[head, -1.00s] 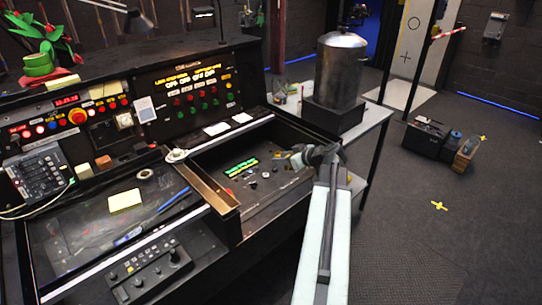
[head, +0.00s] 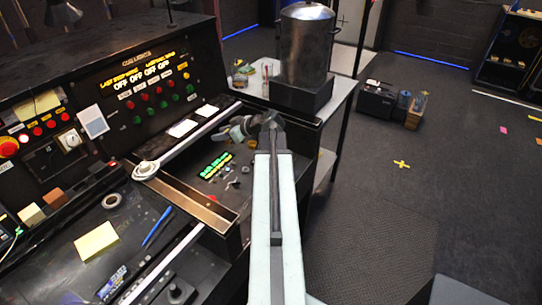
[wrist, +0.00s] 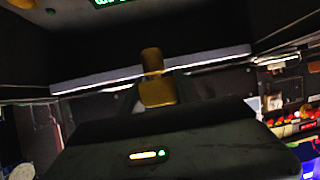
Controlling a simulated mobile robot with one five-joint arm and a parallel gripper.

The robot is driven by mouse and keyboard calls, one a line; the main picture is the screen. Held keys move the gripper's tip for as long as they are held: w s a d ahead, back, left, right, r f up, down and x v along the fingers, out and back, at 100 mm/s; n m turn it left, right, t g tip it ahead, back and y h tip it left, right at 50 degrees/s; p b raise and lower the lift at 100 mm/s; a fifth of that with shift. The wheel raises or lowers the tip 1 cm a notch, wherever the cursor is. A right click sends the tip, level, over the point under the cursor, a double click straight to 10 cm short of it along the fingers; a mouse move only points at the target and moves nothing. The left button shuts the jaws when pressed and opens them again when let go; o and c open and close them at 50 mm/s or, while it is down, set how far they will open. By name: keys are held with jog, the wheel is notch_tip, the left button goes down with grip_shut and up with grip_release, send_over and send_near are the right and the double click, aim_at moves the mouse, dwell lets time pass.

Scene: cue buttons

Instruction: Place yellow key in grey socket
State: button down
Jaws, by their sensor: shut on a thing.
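The yellow key (wrist: 156,92) shows in the middle of the wrist view as a dull golden piece with a narrower tip. My gripper (head: 238,130) is shut on it, though its fingers are mostly dark in the wrist view. In the head view my gripper is over the back right part of the recessed panel (head: 228,193), seemingly above its surface. The key cannot be made out there. I cannot pick out the grey socket for sure among the small fittings on the panel.
A large metal pot (head: 306,48) stands on a black block on the side table (head: 338,92), just behind my gripper. A wooden-edged divider (head: 190,196) borders the panel on the left. A yellow note (head: 96,241) lies on the left desk. The floor at right is mostly open.

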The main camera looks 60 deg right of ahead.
jog(key=shift+m+h, duration=0.5)
jog(key=s+d+f+b, duration=0.2)
jog(key=s+f+b, duration=0.2)
jog(key=s, duration=0.1)
jog(key=s+d+f+b, duration=0.3)
jog(key=s+f+b, duration=0.1)
jog(key=s, duration=0.1)
jog(key=s+d+f+b, duration=0.3)
jog(key=s+f+b, duration=0.1)
jog(key=s, duration=0.2)
jog(key=shift+d+f, duration=0.15)
jog(key=shift+f, duration=0.2)
jog(key=shift+s+d, duration=0.15)
jog(key=shift+s, duration=0.2)
jog(key=w+d, duration=0.3)
jog(key=d, duration=0.1)
jog(key=w+d+f, duration=0.1)
jog(key=w+d, duration=0.3)
jog(key=w+d+b, duration=0.1)
jog(key=w+d, duration=0.2)
jog(key=d, duration=0.1)
jog(key=shift+w+d+f, duration=0.15)
jog(key=shift+w+d, duration=0.05)
notch_tip(320, 180, down, 4)
jog(key=b, duration=0.4)
jog(key=shift+a+r, duration=0.1)
jog(key=shift+r, duration=0.2)
jog(key=shift+f, duration=0.15)
jog(key=c, duration=0.9)
grip_release()
